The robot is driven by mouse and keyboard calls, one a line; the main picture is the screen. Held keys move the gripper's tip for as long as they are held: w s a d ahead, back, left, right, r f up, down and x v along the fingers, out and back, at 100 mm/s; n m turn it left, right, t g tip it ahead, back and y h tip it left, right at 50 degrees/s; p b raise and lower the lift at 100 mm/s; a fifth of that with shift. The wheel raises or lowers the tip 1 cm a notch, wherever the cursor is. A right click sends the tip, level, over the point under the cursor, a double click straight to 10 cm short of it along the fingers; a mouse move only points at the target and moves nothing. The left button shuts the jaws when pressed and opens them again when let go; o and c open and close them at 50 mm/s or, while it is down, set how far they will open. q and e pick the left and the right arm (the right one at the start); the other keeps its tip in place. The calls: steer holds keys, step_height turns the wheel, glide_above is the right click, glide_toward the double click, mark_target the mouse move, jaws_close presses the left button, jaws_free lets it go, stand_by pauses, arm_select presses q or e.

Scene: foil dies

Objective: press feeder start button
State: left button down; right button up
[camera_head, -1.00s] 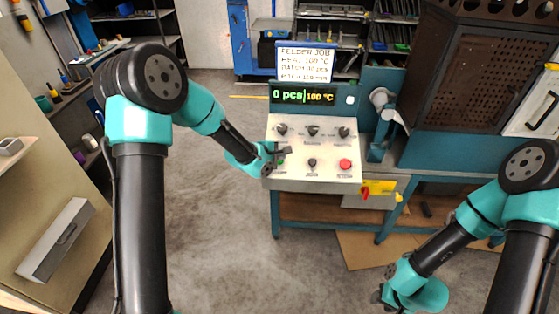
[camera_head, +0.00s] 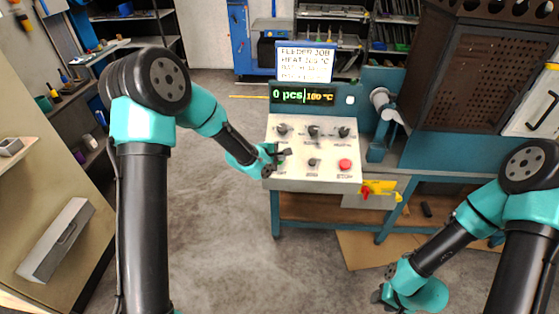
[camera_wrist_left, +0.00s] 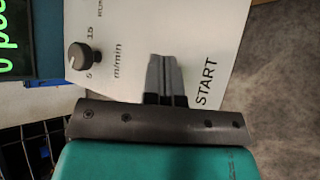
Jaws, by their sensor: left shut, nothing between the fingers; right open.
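The sloped white control panel (camera_head: 330,172) has knobs, a red stop button (camera_head: 345,165) and a display reading 0 pcs and 100 °C (camera_head: 302,96). My left gripper (camera_head: 287,152) is shut and empty at the panel's left side, over the lower-left button area. In the left wrist view the shut fingers (camera_wrist_left: 166,78) point at the white panel beside the printed word START (camera_wrist_left: 206,82). The start button itself is hidden, apparently by the fingers, and I cannot tell whether they touch it. My right gripper (camera_head: 378,296) is open and low at the bottom right, away from the panel.
A sign (camera_head: 304,62) stands above the display. A yellow and red switch (camera_head: 378,188) is right of the panel. A knob (camera_wrist_left: 77,56) marked m/min lies close to the left fingers. A brown perforated cabinet (camera_head: 475,65) stands at the right. The floor before the panel is clear.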

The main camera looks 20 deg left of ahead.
arm_select(q)
steer(key=shift+w+f, duration=0.1)
steer(key=shift+f, duration=0.3)
stand_by(0.4)
steer(key=shift+r, duration=0.15)
steer(key=shift+s+r, duration=0.25)
steer(key=shift+r, duration=0.55)
